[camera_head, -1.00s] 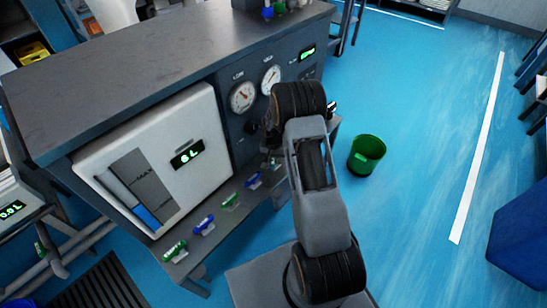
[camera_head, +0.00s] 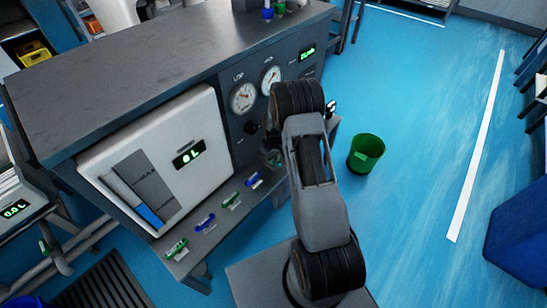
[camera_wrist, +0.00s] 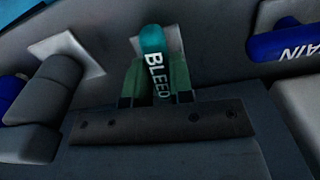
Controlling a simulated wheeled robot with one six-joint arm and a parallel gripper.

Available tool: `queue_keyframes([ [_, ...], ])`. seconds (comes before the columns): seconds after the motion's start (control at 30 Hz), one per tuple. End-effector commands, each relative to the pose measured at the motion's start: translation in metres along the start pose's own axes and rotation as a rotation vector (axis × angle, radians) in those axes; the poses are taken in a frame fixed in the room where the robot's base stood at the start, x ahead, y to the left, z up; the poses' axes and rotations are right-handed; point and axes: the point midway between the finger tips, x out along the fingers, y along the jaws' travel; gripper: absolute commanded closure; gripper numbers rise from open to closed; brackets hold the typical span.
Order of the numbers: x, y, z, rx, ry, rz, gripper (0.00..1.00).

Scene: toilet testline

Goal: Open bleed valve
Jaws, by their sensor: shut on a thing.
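The bleed valve handle (camera_wrist: 152,42) is a teal lever lettered BLEED in the wrist view. My gripper (camera_wrist: 155,85) has one finger on each side of the handle and is shut on it. The handle's tip stands out beyond the fingers, and its lower part is hidden by the gripper. In the head view my gripper (camera_head: 272,156) is by the right end of the valve ledge, mostly behind my arm. The bleed handle cannot be made out there.
A blue handle (camera_wrist: 285,43) lies right of the bleed handle in the wrist view. Several green and blue handles line the ledge, including a blue one (camera_head: 253,179). Gauges (camera_head: 243,97) are above. A green bin (camera_head: 365,153) stands on open floor at right.

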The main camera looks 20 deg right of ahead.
Motion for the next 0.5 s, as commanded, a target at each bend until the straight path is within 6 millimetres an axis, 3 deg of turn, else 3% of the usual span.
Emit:
queue_keyframes([
  [0.5, 0.0003, -0.0002, 0.0004, -0.131, -0.002, -0.001, 1.0],
])
